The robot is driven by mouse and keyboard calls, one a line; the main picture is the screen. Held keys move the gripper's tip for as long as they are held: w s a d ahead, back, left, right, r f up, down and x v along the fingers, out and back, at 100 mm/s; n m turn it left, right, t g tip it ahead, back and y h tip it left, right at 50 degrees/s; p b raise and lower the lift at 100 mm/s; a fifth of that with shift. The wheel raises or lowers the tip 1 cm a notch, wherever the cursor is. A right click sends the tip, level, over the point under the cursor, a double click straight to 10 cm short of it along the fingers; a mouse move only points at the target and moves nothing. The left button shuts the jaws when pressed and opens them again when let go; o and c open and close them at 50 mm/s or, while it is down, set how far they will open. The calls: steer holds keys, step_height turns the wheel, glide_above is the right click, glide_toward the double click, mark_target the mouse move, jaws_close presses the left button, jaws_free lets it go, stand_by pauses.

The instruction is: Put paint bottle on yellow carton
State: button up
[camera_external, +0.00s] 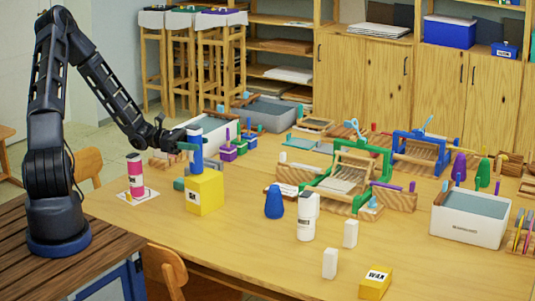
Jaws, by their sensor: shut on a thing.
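The yellow carton (205,194) stands on the near left part of the wooden table, with a dark label on its front. A blue paint bottle (197,159) is upright directly over the carton's top. Its base looks level with the carton's top, but I cannot tell whether it rests there or hangs just above. My gripper (190,146) reaches in from the left and is shut on the bottle's upper part. The fingers hide part of the bottle.
A pink bottle (135,177) stands on a white sheet left of the carton. A blue rounded object (274,202) and a white bottle (306,217) stand to the right. A white bin (214,132) is behind the carton.

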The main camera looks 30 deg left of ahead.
steer(key=shift+f, duration=0.25)
steer(key=o, duration=1.3)
steer(key=shift+c, duration=0.2)
steer(key=shift+r, duration=0.1)
steer(key=s+a, duration=0.2)
steer(key=a, duration=0.9)
steer(key=s+d+r+m+g+y, duration=0.55)
steer(key=s+r+m+y, duration=0.5)
steer(key=s, duration=0.35)
steer(key=s+a+r+m+t+y, duration=0.2)
steer(key=s+r+m+t+y, duration=0.4)
steer(key=s+r, duration=0.9)
steer(key=s+m+y, duration=0.1)
steer(key=m, duration=0.2)
steer(key=shift+s+r+m+t, duration=0.15)
steer(key=shift+r+m+t, duration=0.2)
